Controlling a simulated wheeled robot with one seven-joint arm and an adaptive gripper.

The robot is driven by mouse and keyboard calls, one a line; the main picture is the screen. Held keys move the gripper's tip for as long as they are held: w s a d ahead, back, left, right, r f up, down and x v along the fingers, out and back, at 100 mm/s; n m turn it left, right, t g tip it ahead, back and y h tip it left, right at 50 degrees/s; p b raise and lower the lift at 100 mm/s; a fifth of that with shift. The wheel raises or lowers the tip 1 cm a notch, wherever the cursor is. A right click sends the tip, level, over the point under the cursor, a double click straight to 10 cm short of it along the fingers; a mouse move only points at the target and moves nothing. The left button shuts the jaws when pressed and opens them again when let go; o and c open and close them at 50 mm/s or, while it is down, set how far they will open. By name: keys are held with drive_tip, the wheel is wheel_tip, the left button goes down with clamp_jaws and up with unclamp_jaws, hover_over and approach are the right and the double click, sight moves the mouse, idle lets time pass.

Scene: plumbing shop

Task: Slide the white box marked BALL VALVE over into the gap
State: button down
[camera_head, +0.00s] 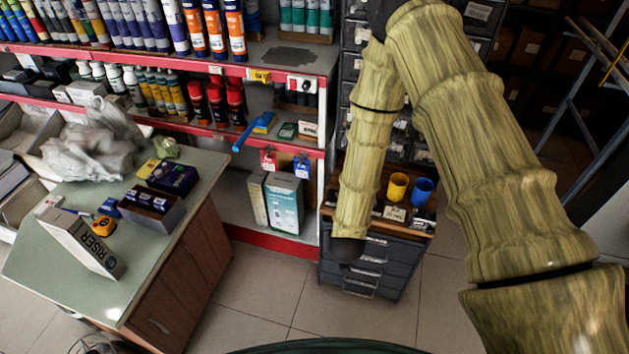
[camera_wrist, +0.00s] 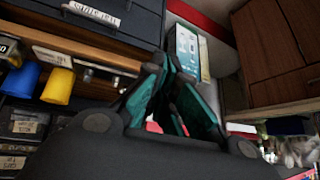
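No lettering reading BALL VALVE is legible in either view. A long white box marked RISER (camera_head: 82,243) lies tilted across the green-topped counter (camera_head: 190,185). A small white box (camera_head: 48,204) lies at its left end, its marking too small to read. A white and teal carton (camera_head: 284,203) stands on the low shelf beside a narrower box (camera_head: 258,198); the carton also shows in the wrist view (camera_wrist: 187,47). My gripper (camera_wrist: 164,66) has its fingertips together with nothing seen between them. It is apart from the counter boxes and not distinguishable in the head view.
A drawer cabinet with a yellow cup (camera_head: 397,186) and a blue cup (camera_head: 422,191) stands beside my arm. The counter also bears a dark open box (camera_head: 151,210), an orange tape measure (camera_head: 104,226) and crumpled plastic (camera_head: 90,145). Open floor lies between counter and cabinet.

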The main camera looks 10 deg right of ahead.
drive_tip(key=s+d+f+g, duration=0.2)
drive_tip(key=s+f, duration=0.1)
drive_tip(key=s, duration=0.7)
drive_tip(key=s+d+f+n+g+b, duration=0.1)
drive_tip(key=s+d+f+g, duration=0.1)
drive_tip(key=s, duration=0.8)
drive_tip(key=s+d+f+n+g, duration=0.1)
drive_tip(key=s+d+f+g, duration=0.2)
drive_tip(key=s, duration=0.7)
drive_tip(key=shift+s+f+b, duration=0.15)
drive_tip(key=shift+f+b, duration=0.15)
drive_tip(key=shift+b, duration=0.05)
drive_tip(key=c, duration=2.2)
unclamp_jaws()
